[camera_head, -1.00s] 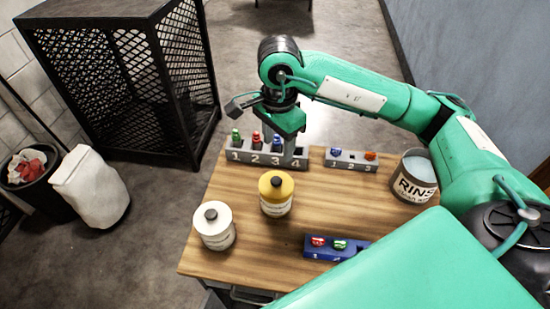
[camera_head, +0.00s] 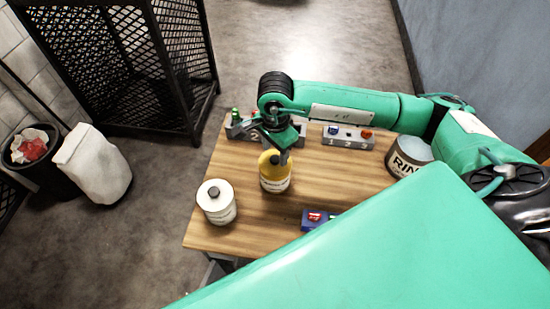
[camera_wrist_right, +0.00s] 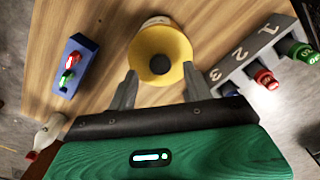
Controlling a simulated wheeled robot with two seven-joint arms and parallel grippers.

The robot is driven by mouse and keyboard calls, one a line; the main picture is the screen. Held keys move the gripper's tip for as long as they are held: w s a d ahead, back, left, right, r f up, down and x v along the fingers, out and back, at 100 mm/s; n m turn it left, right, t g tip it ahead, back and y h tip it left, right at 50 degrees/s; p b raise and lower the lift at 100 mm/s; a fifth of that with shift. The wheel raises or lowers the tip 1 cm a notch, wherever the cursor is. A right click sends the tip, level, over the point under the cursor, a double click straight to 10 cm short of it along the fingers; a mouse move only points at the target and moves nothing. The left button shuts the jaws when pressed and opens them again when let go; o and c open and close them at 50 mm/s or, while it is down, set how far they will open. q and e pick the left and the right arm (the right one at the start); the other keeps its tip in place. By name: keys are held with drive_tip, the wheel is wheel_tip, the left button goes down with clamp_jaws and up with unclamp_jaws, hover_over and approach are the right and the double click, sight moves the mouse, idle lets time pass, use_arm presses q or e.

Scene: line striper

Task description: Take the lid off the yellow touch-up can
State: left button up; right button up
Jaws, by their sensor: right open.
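The yellow touch-up can (camera_head: 275,177) stands upright on the wooden table with its yellow lid on. In the right wrist view the yellow lid (camera_wrist_right: 160,50) has a dark round knob (camera_wrist_right: 160,65) at its middle. My right gripper (camera_head: 281,155) is right over the can's far side in the head view. In the right wrist view my right gripper (camera_wrist_right: 161,82) is open and empty, its two fingers apart on either side of the lid's near edge. The knob is beyond the fingertips, not gripped. My left gripper is not in view.
A white can (camera_head: 216,205) with a dark knob stands left of the yellow can. A grey numbered rack (camera_head: 240,132) is behind it, a smaller grey rack (camera_head: 350,138) at right. A blue holder (camera_head: 311,220) and the rinse pot (camera_head: 406,160) are also on the table (camera_head: 265,225).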

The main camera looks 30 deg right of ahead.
sight(275, 162)
drive_tip(key=shift+f+p, duration=0.3)
drive_tip(key=shift+f, duration=1)
drive_tip(key=c, duration=1)
drive_tip(key=shift+c, duration=0.2)
